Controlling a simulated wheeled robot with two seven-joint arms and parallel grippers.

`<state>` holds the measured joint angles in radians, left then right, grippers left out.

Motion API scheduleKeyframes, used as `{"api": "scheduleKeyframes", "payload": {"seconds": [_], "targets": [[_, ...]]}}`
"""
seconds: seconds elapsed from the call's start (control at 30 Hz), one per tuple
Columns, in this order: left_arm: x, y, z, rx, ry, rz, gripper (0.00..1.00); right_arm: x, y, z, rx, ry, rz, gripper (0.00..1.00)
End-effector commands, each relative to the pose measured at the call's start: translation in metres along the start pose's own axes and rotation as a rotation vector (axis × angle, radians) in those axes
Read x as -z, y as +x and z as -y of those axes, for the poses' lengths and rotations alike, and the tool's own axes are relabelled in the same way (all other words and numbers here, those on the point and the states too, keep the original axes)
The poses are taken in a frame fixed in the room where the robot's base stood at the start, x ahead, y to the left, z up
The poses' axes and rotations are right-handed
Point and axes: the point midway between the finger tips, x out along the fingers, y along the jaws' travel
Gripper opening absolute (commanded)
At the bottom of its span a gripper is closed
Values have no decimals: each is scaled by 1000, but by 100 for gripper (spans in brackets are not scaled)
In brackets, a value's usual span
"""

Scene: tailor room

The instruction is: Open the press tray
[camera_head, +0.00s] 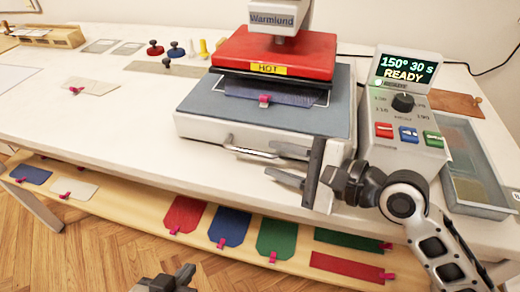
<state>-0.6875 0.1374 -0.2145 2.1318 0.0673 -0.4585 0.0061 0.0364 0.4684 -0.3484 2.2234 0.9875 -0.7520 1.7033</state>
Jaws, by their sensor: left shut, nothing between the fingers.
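The heat press has a red upper plate (275,55) marked HOT above a wide grey lower bed (205,105). A dark blue fabric piece with a pink tag (272,93) lies on the bed under the red plate. A metal bar handle (250,152) is on the pale front face of the base. My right gripper (272,160) is at the right end of this handle, its two fingers apart, one above the other. I cannot tell whether it touches the handle. My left gripper (184,272) is shut and empty at the bottom edge, low in front of the table.
A control box (395,135) reading "150° 30 s READY" stands right of the press, beside a grey glass-topped tray (470,160). A lower shelf (130,200) holds several tagged fabric pieces. The white tabletop (100,130) left of the press is largely clear.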

Motion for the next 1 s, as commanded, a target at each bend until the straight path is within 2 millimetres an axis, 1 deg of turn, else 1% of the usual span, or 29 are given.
{"api": "scheduleKeyframes", "payload": {"seconds": [0.03,0.1,0.2,0.3,0.43,0.67,0.7,0.77,0.8,1.0], "targets": [[1,0,0,0,1,-1,0,0,11,1,3,2,1,33],[1,0,0,0,1,-2,0,0,22,1,2,1,1,33],[2,1,0,0,2,-5,0,1,35,0,2,1,0,33],[4,1,0,0,3,-7,0,1,43,0,1,0,-1,33],[4,1,0,-1,4,-8,0,1,47,0,1,-1,-1,33],[4,1,0,-1,5,-7,0,1,47,0,1,-1,-2,33],[4,1,0,-1,5,-7,0,1,47,0,1,-1,-2,21],[4,1,0,-1,5,-7,0,1,47,0,1,-1,-2,5],[4,1,0,-1,5,-7,0,1,47,0,1,-1,-2,0],[4,1,0,-1,5,-6,0,0,47,0,0,0,-1,0]]}}
